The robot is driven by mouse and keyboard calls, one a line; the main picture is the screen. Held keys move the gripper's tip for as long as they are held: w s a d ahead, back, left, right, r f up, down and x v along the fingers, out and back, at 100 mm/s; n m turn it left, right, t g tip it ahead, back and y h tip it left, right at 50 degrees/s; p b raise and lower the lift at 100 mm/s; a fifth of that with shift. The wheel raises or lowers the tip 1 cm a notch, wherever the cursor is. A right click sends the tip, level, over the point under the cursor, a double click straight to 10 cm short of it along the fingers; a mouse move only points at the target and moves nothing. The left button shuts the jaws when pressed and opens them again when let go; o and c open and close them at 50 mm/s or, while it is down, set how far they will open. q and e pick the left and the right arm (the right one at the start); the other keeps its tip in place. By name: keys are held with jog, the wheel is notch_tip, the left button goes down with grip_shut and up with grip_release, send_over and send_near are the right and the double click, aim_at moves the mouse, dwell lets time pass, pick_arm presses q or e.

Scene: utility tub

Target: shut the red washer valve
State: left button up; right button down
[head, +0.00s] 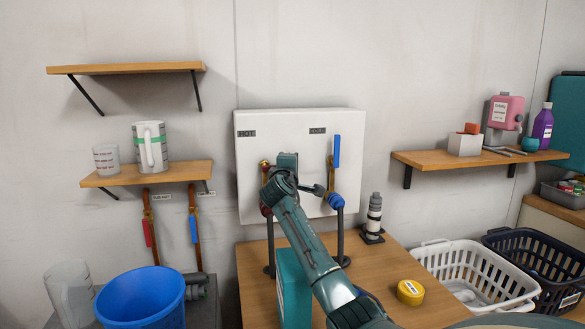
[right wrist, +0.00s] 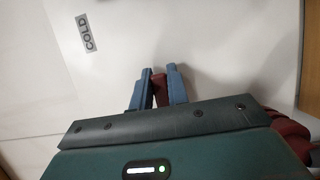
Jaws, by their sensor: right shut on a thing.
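A white panel (head: 300,123) on the wall carries HOT and COLD labels. Under HOT, the valve's brass body (head: 264,165) and red fitting (head: 265,210) show beside my right arm, which hides the rest. My left gripper is out of view.
The blue valve handle (head: 337,151) stands upright close right of my right gripper. Baskets stand right, a blue bucket (head: 140,298) left.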

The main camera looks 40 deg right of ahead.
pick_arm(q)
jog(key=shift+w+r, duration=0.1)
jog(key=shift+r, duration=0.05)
pick_arm(e)
jog(key=c, duration=1.4)
grip_release()
jog(key=shift+o, duration=0.2)
pick_arm(q)
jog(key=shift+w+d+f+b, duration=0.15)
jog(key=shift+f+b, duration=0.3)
jog(key=shift+b, duration=0.3)
pick_arm(e)
jog(key=v, duration=1.3)
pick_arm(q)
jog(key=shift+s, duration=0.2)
pick_arm(e)
jog(key=shift+s+a+f, duration=0.15)
